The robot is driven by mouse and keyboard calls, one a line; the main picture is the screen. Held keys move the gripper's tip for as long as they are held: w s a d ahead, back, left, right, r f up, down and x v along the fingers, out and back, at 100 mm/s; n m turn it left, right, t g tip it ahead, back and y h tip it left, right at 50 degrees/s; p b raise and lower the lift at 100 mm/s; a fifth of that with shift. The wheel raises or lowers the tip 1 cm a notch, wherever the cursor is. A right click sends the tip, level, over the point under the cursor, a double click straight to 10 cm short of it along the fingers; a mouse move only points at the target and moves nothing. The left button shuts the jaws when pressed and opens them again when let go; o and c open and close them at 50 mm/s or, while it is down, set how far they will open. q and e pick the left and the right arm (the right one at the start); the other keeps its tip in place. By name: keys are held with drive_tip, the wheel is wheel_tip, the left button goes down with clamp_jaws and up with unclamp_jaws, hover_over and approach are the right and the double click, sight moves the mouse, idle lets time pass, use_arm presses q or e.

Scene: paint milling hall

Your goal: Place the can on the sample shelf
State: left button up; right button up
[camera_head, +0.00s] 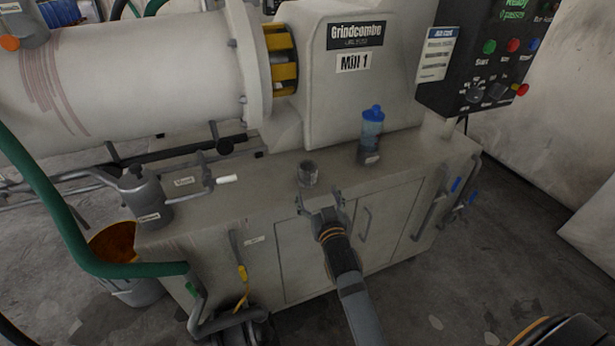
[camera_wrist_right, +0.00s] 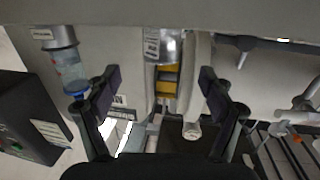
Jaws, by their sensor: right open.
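A small grey metal can (camera_head: 308,174) stands upright on the flat top of the mill cabinet, near its front edge. In the right wrist view, which looks upside down, the shiny can (camera_wrist_right: 166,48) with a pale label appears beyond and between the fingertips. My right gripper (camera_head: 321,203) is just in front of the can, open and empty. Its two dark spread fingers show in the wrist view (camera_wrist_right: 157,80), with a gap to the can. I cannot make out a sample shelf. My left gripper is not in view.
A blue bottle in a metal holder (camera_head: 371,135) stands right of the can. A valve with a white-tipped handle (camera_head: 226,179) is to its left. The mill housing (camera_head: 350,85) rises behind. A green hose (camera_head: 70,235) and a bucket (camera_head: 118,262) are at left.

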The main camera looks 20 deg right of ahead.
sight(310, 174)
drive_tip(key=w, duration=0.3)
drive_tip(key=w+r, duration=0.1)
drive_tip(key=w, duration=0.1)
drive_tip(key=shift+w+d+r+b, duration=0.1)
drive_tip(key=shift+w+d+b, duration=0.15)
drive_tip(key=shift+w+b, duration=0.15)
drive_tip(key=w, duration=0.5)
drive_tip(key=shift+d+f, duration=0.25)
drive_tip(key=shift+s+r, duration=0.1)
drive_tip(key=shift+c, duration=0.2)
